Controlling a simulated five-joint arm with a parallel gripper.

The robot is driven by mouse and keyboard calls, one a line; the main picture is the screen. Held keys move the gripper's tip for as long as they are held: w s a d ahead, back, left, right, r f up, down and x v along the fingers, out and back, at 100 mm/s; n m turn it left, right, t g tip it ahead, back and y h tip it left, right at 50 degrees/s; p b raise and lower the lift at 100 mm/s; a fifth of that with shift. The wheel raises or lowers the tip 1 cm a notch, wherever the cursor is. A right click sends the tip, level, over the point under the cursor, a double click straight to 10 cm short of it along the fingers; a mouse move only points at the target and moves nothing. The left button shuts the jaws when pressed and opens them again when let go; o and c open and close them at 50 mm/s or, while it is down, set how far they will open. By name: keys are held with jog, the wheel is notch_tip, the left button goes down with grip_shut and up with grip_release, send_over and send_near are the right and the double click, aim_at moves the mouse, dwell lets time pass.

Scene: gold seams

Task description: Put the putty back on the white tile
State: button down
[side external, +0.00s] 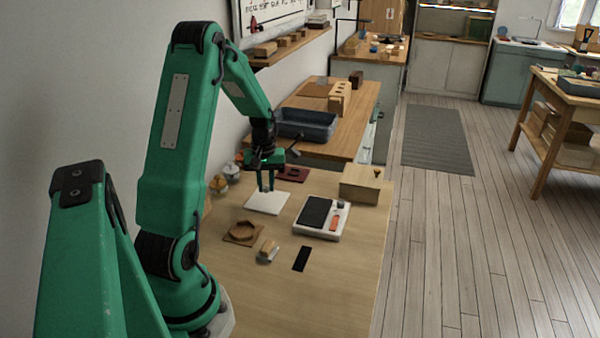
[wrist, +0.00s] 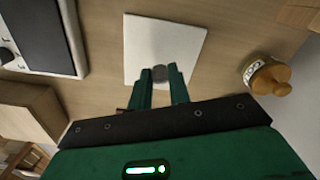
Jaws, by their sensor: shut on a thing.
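The white tile (side external: 265,204) lies flat on the wooden table, and it also shows in the wrist view (wrist: 148,35). My gripper (side external: 266,187) points down over the tile's far part in the side view. In the wrist view its fingertips (wrist: 161,76) are shut on a small grey, rounded lump, the putty (wrist: 160,71). The putty is seen against the tile, near one edge of it. The fingers hide its sides. I cannot tell whether it touches the tile.
A white tray with a dark pad (side external: 316,212) lies right of the tile, with a wooden box (side external: 361,185) behind. A wooden piece with a round recess (side external: 243,232), a small block (side external: 267,250) and a black strip (side external: 301,258) lie in front. A lidded jar (wrist: 266,77) stands near.

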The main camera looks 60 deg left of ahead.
aim_at(266, 187)
jog(key=shift+f, duration=1.35)
jog(key=shift+f, duration=0.1)
jog(key=c, duration=1.3)
grip_release()
notch_tip(266, 187, up, 12)
